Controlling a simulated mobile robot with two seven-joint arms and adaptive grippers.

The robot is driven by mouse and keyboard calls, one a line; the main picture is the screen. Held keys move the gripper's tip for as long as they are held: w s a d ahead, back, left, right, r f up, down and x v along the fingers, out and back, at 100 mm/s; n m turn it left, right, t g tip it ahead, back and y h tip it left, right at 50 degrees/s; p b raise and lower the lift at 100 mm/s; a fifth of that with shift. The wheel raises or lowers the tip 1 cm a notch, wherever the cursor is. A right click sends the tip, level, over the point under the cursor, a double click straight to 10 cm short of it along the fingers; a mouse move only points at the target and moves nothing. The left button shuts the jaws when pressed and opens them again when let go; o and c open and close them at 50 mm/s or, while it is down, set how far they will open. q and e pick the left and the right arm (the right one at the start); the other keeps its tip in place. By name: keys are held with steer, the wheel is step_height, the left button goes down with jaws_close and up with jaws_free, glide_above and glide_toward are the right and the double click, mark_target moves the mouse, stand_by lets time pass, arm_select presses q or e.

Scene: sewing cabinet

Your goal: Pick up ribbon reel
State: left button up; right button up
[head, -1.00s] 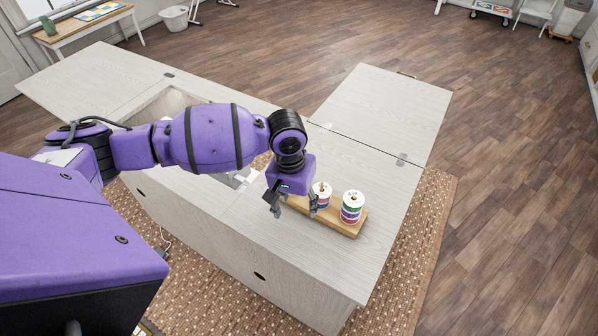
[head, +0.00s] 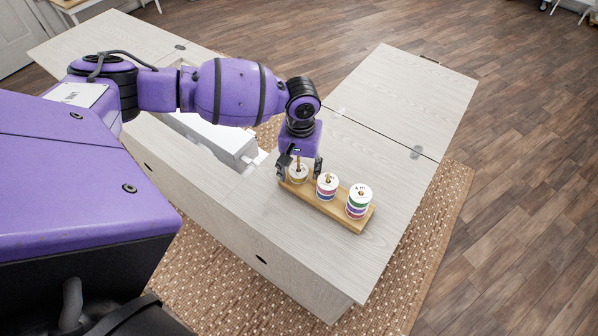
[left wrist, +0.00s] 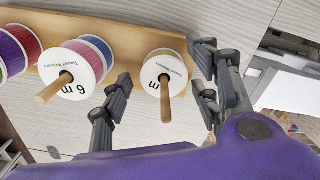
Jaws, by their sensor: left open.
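A wooden peg stand (head: 327,207) on the cabinet top holds three stacks of ribbon reels. The left stack (head: 298,176) has a white top and some yellow ribbon; it also shows in the left wrist view (left wrist: 178,66). Whether either finger touches is unclear.
A white-grey machine (head: 213,138) sits in the cabinet opening behind my gripper. The cabinet top (head: 300,245) is clear in front of the stand, and the side leaf (head: 400,95) is bare. A woven rug (head: 210,285) lies below.

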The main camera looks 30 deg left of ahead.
arm_select(q)
steer(key=c, duration=1)
steer(key=shift+r, duration=0.1)
steer(key=shift+c, duration=0.2)
step_height(320, 180, up, 18)
steer(key=p, duration=0.1)
arm_select(e)
steer(key=shift+w+a+r, duration=0.15)
steer(key=shift+r, duration=0.25)
steer(key=shift+w+a+r, duration=0.1)
steer(key=shift+r, duration=0.25)
arm_select(q)
steer(key=shift+d, duration=0.15)
arm_select(e)
steer(key=shift+w, duration=0.1)
